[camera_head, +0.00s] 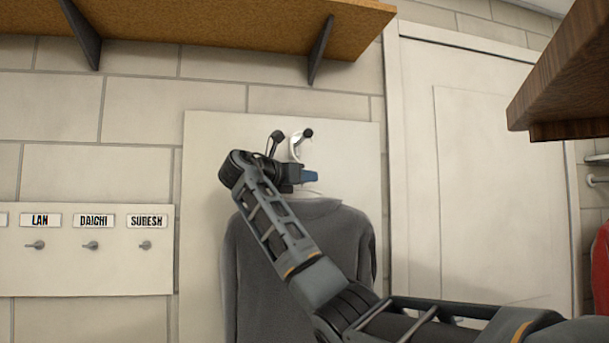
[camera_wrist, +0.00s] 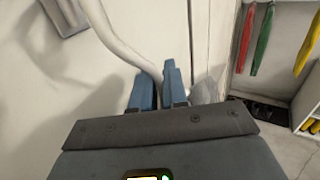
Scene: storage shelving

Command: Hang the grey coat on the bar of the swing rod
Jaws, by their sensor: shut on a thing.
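The grey coat (camera_head: 345,235) hangs upright on a white hanger (camera_head: 297,148) in front of a white wall panel. The hanger's hook is at a dark-tipped peg (camera_head: 307,133); I cannot tell whether it rests on it. My gripper (camera_head: 310,176) is at the hanger's neck, just above the collar, and its blue fingers are shut on it. In the wrist view the white hanger stem (camera_wrist: 130,52) runs down between the blue fingers (camera_wrist: 158,92). My arm covers part of the coat's front. I cannot make out the swing rod's bar for certain.
A wooden shelf (camera_head: 230,25) overhangs the panel, and a dark wooden edge (camera_head: 565,80) juts in at upper right. A name board (camera_head: 85,270) with pegs is at left. A white door (camera_head: 480,190) is at right. Coloured items (camera_wrist: 265,40) hang in the wrist view.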

